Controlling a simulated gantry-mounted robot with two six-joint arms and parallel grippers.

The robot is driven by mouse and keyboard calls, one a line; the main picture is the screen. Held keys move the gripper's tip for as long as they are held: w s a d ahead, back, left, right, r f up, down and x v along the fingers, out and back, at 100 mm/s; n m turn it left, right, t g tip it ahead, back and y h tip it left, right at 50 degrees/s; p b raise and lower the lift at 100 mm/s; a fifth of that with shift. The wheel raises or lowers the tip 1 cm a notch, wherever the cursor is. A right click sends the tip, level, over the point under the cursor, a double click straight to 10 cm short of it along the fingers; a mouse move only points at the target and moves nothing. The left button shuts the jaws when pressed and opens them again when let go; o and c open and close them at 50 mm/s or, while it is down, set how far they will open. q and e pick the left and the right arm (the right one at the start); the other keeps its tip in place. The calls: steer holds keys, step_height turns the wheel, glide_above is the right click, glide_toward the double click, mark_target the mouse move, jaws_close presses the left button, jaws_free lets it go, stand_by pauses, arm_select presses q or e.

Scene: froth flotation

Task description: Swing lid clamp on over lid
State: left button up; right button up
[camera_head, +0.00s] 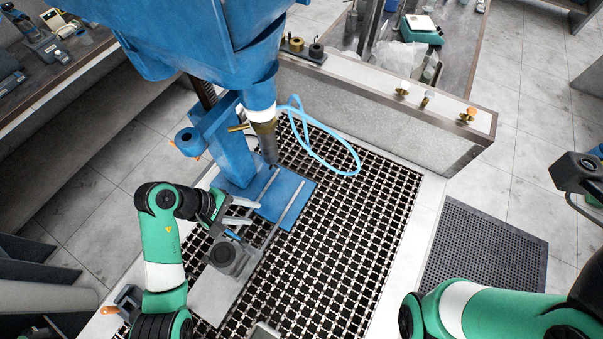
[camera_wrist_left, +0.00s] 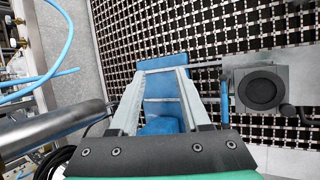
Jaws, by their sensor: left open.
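A grey square block with a dark round top (camera_head: 228,257), which may be the lid, sits on a pale plate over the grating. It also shows at the right in the left wrist view (camera_wrist_left: 262,90). A short blue bar (camera_wrist_left: 224,95) stands just left of it there and may be the lid clamp; I cannot tell for sure. My left gripper (camera_head: 240,212) is open and empty beside the block, with its fingers over the blue base. In the left wrist view the fingers (camera_wrist_left: 160,75) are apart, with blue metal beyond them. My right gripper is out of view.
A blue machine (camera_head: 200,40) with a column stands above the blue base plate (camera_head: 285,200). A light blue hose (camera_head: 335,168) loops over the black grating (camera_head: 350,230). A low grey wall (camera_head: 380,110) runs behind. The grating to the right is clear.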

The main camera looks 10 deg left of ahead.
arm_select(q)
steer(key=w+d+r+t+h+b, duration=0.2)
steer(key=w+d+r+h+b, duration=0.1)
steer(key=d+r, duration=0.3)
steer(key=w+d+r+m+t+h+b, duration=0.1)
steer(key=w+d+r+t+h+b, duration=0.2)
steer(key=d+r, duration=0.3)
steer(key=shift+d+r+h, duration=0.15)
steer(key=shift+r+h, duration=0.25)
steer(key=shift+r, duration=1.85)
